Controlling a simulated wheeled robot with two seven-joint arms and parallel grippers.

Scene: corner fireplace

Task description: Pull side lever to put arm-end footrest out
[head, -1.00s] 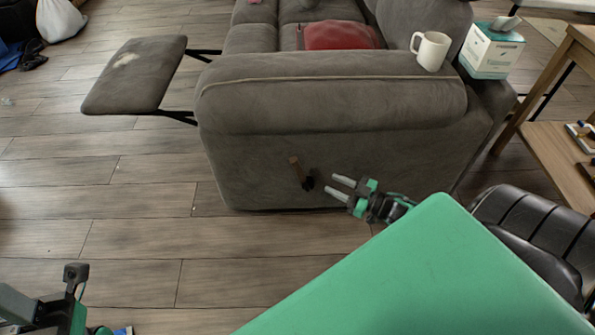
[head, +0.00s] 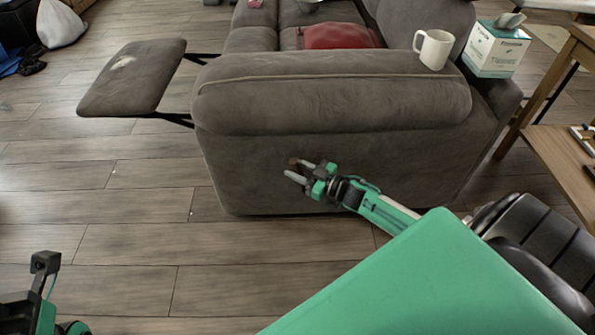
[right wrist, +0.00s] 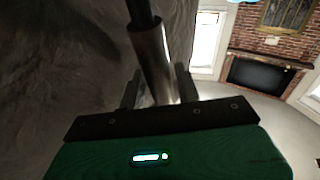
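The grey sofa (head: 330,105) has its arm-end side facing me. Its footrest (head: 135,75) stands out to the left on black struts. The side lever (head: 293,161) is on the sofa's side panel, mostly hidden by my right gripper (head: 300,173). In the right wrist view the lever's brown-bronze handle (right wrist: 152,58) on its dark rod runs between the two fingers of my right gripper (right wrist: 158,88). The fingers are apart, one on each side of it; I cannot tell whether they touch it. Part of my left arm shows at the lower left, without visible fingers.
A white mug (head: 434,49) stands on the sofa arm, with a tissue box (head: 495,50) beside it. A wooden table (head: 560,100) is at the right and a black chair (head: 535,245) at lower right. The wood floor (head: 110,235) left of the sofa is clear.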

